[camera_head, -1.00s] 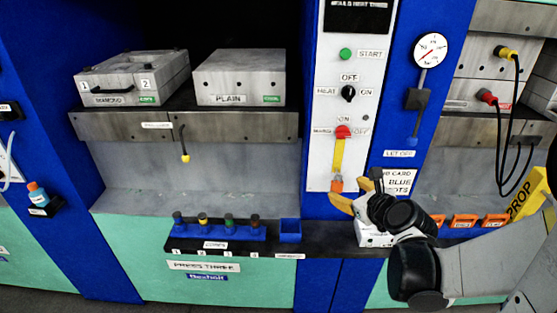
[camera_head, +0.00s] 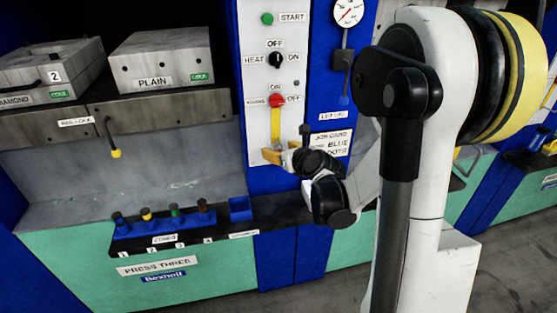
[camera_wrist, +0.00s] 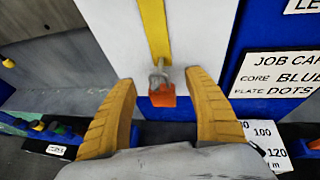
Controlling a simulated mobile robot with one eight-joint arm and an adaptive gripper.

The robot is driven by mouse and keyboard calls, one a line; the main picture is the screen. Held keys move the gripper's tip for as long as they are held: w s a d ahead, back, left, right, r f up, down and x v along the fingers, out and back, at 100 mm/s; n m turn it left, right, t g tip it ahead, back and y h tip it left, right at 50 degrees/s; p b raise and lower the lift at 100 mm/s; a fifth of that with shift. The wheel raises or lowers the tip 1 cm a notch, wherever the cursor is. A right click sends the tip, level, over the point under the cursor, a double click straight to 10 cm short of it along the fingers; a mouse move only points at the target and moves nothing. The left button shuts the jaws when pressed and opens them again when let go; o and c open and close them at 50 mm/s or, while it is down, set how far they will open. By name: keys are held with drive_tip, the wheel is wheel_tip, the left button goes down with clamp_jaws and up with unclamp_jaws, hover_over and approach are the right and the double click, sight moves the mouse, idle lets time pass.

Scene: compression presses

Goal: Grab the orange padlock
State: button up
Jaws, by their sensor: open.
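The orange padlock (camera_wrist: 162,96) hangs by a grey shackle at the lower end of a yellow strip (camera_wrist: 155,30) on a white panel. In the wrist view it is between the two yellow fingers of my gripper (camera_wrist: 161,80), with a gap on each side. The fingers are open and do not appear to touch it. In the head view my gripper (camera_head: 277,156) is at the bottom of the yellow strip, below the red switch (camera_head: 277,100). The padlock cannot be made out clearly there beside the fingers.
A job card (camera_wrist: 283,75) is on the blue panel to the right. A dark ledge with a blue rack of coloured-topped pegs (camera_head: 165,224) and a blue bin (camera_head: 240,208) lies below left. Press blocks, including PLAIN (camera_head: 160,57), sit on a shelf.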

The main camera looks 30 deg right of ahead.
drive_tip(key=shift+w+f, duration=0.15)
drive_tip(key=shift+w, duration=0.15)
drive_tip(key=shift+s, duration=0.1)
drive_tip(key=c, duration=1.3)
drive_tip(key=shift+c, duration=0.2)
